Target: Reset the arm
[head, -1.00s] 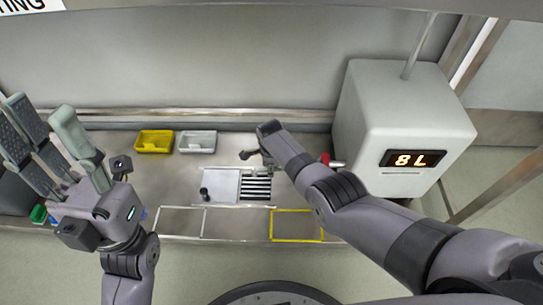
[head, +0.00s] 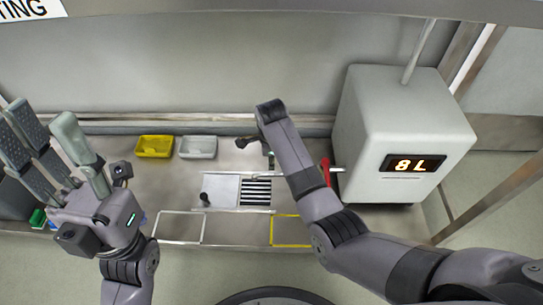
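My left gripper (head: 55,150) is raised at the left of the head view, its grey fingers spread apart with nothing between them. My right arm comes in from the lower right and reaches up over the bench. Its gripper end (head: 245,143) shows only as a small dark part beside the wrist, so I cannot tell how its fingers stand. The bench (head: 180,228) lies below both arms.
A yellow tray (head: 154,147) and a white tray (head: 198,147) sit at the bench's back. A plate with a black knob (head: 222,190) and a striped panel (head: 256,192) lie mid-bench. White (head: 180,213) and yellow (head: 284,215) outlines mark the front. A red handle (head: 326,172) juts from the white box (head: 400,130) reading "8 L".

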